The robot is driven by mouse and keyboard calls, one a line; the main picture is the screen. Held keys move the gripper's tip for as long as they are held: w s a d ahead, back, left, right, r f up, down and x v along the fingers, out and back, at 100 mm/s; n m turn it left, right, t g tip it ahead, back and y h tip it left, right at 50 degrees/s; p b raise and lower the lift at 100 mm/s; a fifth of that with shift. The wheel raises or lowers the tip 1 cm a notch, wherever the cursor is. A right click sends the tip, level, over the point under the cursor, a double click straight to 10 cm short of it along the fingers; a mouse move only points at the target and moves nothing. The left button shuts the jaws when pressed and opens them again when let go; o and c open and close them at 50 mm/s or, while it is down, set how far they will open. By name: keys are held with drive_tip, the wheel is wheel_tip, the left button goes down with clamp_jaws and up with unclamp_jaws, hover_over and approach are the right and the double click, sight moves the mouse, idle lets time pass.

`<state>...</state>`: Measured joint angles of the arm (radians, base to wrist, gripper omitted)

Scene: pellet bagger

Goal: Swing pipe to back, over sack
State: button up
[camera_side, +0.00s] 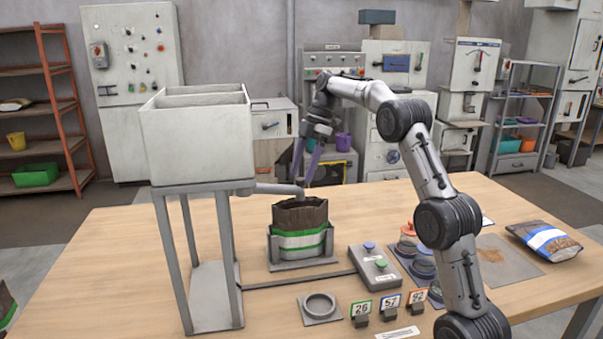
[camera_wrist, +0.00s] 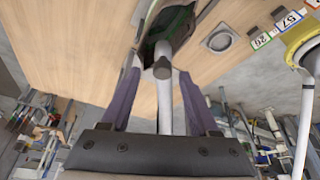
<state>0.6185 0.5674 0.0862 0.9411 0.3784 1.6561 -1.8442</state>
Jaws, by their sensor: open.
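The grey pipe (camera_side: 275,188) runs level from the hopper stand, its end at the mouth of the open sack (camera_side: 301,240). The sack is brown with green and white bands and stands upright in a grey holder (camera_side: 304,262). My gripper (camera_side: 304,178) is open with purple fingers pointing down at the pipe's end. In the wrist view the pipe (camera_wrist: 164,110) lies between the two spread fingers, with visible gaps on both sides. The sack's dark mouth (camera_wrist: 168,28) shows beyond the pipe's end.
The large white hopper (camera_side: 198,135) stands on grey legs at left. A grey button box (camera_side: 374,265), a ring plate (camera_side: 320,306) and number cards (camera_side: 390,301) are in front and right. A filled sack (camera_side: 545,241) lies at far right. The table behind the holder looks clear.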

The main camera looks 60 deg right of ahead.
drive_tip(key=v, duration=0.6)
drive_tip(key=shift+r, duration=0.15)
idle(0.3)
